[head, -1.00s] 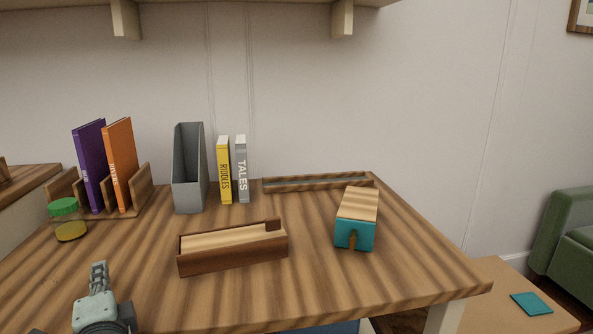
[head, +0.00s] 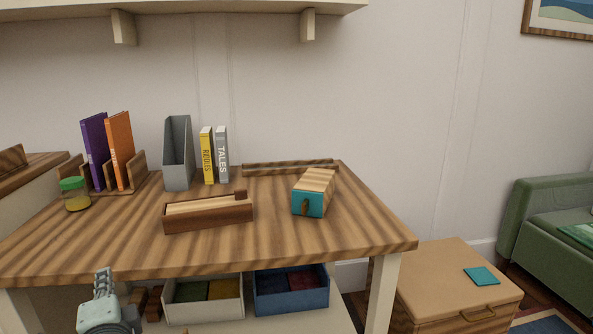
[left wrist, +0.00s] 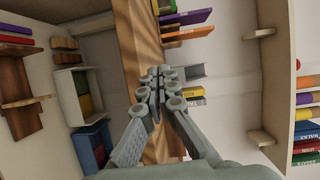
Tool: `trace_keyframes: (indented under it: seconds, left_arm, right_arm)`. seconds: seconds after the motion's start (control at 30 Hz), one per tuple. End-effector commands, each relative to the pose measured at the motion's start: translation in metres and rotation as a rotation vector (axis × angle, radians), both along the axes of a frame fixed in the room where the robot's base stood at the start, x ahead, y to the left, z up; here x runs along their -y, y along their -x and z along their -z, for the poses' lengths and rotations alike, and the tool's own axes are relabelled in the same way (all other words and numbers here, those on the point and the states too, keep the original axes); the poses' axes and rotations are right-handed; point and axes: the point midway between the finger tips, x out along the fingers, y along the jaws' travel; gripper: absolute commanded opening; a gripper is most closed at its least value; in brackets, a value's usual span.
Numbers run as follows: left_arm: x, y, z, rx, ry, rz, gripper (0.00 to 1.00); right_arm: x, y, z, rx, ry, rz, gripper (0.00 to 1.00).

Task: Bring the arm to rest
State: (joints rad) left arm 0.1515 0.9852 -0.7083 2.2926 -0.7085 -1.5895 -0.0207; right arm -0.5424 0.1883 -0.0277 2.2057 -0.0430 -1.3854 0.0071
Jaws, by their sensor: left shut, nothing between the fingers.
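My left gripper (head: 103,282) is in the lower left of the head view, in front of the table's front edge. Its fingers are shut with nothing between them. In the left wrist view the closed fingertips (left wrist: 160,80) show in front of the striped wooden table (left wrist: 140,45), touching nothing that I can make out. The same table (head: 290,240) fills the middle of the head view. My right gripper is not in view.
On the table stand a green-lidded jar (head: 76,194), purple and orange books (head: 119,150) in a rack, a grey file holder (head: 178,152), a wooden box (head: 208,214) and a teal-ended block (head: 309,202). Bins (head: 290,289) sit below. A cabinet (head: 450,280) stands right.

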Motion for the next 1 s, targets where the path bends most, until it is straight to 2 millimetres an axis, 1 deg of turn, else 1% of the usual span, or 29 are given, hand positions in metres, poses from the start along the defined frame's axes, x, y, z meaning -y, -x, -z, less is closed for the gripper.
trace_keyframes:
  seconds: [0.03, 0.17, 0.2, 0.27, 0.3, 0.33, 0.37, 0.4, 0.47, 0.5, 0.57, 0.6, 0.7, 0.8, 0.9, 1.0]
  left_arm:
    - [0.006, 0.002, 0.025, -0.047, 0.070, -0.006, 0.00]
    - [0.016, 0.008, 0.077, -0.146, 0.231, -0.028, 0.00]
    - [0.020, 0.011, 0.095, -0.178, 0.286, -0.039, 0.00]
    - [0.026, 0.019, 0.124, -0.230, 0.376, -0.058, 0.00]
    - [0.030, 0.027, 0.144, -0.265, 0.443, -0.076, 0.00]
    - [0.034, 0.033, 0.160, -0.292, 0.497, -0.090, 0.00]
    - [0.038, 0.041, 0.177, -0.321, 0.553, -0.110, 0.00]
    - [0.044, 0.053, 0.200, -0.358, 0.634, -0.138, 0.00]
    - [0.054, 0.076, 0.236, -0.413, 0.764, -0.192, 0.00]
    - [0.061, 0.093, 0.258, -0.444, 0.848, -0.230, 0.00]
    - [0.070, 0.117, 0.286, -0.481, 0.964, -0.289, 0.00]
    - [0.075, 0.133, 0.302, -0.500, 1.031, -0.328, 0.00]
    - [0.086, 0.165, 0.330, -0.528, 1.158, -0.407, 0.00]
    - [0.093, 0.184, 0.344, -0.538, 1.233, -0.456, 0.00]
    - [0.095, 0.191, 0.349, -0.540, 1.258, -0.474, 0.00]
    - [0.095, 0.191, 0.349, -0.540, 1.258, -0.474, 0.00]
  right_arm:
    - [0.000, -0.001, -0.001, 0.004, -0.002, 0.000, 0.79]
    - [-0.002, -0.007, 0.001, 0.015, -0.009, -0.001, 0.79]
    - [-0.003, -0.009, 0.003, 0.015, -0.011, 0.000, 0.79]
    - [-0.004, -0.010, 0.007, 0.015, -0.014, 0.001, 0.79]
    - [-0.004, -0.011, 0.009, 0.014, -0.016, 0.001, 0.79]
    - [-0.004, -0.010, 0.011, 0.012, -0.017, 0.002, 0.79]
    - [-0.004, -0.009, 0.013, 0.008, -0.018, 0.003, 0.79]
    - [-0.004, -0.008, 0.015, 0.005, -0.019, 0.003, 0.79]
    - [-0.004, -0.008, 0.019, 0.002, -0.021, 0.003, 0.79]
    - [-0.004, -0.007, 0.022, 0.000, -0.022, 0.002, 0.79]
    - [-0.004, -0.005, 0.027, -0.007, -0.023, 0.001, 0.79]
    - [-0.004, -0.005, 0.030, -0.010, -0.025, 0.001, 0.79]
    - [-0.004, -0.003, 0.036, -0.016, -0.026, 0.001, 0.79]
    - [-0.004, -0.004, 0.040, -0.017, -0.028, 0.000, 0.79]
    - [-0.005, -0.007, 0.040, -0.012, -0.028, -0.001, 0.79]
    - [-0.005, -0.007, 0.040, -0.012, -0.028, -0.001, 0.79]
